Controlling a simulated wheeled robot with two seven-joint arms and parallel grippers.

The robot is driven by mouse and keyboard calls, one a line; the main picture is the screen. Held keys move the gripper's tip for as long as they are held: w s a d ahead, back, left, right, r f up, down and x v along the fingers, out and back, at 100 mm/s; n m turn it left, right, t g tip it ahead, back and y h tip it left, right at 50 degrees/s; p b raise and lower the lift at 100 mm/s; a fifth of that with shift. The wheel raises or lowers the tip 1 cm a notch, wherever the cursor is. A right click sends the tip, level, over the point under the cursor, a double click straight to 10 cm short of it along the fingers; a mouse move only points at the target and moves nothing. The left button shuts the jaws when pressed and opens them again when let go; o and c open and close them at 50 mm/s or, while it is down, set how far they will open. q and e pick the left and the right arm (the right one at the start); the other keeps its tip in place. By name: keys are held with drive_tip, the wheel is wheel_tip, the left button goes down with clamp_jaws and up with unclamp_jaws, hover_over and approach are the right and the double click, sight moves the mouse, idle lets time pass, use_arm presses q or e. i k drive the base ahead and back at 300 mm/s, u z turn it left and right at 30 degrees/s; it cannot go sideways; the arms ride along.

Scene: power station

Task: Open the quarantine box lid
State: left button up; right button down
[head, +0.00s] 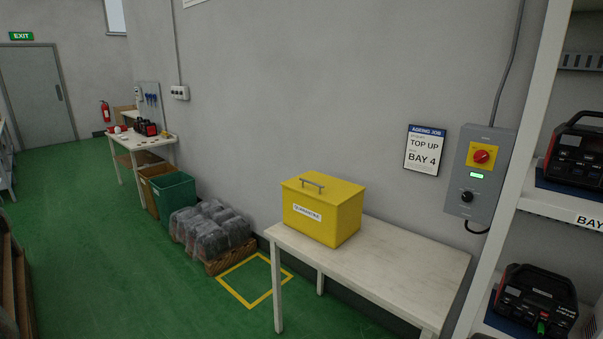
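The yellow quarantine box (343,217) stands on the left end of a white table, against the grey wall. Its flat yellow lid (330,193) is closed. A grey bar handle (311,185) sits on top of the lid toward its left side. A white label (303,212) with dark lettering is on the box's front face; the lettering is too small to read surely. Neither of my grippers shows in the head view. The inside of the box is hidden by the lid.
The white table (400,262) has bare top right of the box. A wall control box (480,170) hangs above its right end. A white shelf (500,240) with chargers stands at right. Green floor (130,270) is clear in front.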

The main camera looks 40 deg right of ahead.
sight(334, 191)
drive_tip(key=z, duration=0.95)
drive_tip(key=i, duration=1.6)
drive_tip(key=z, duration=1)
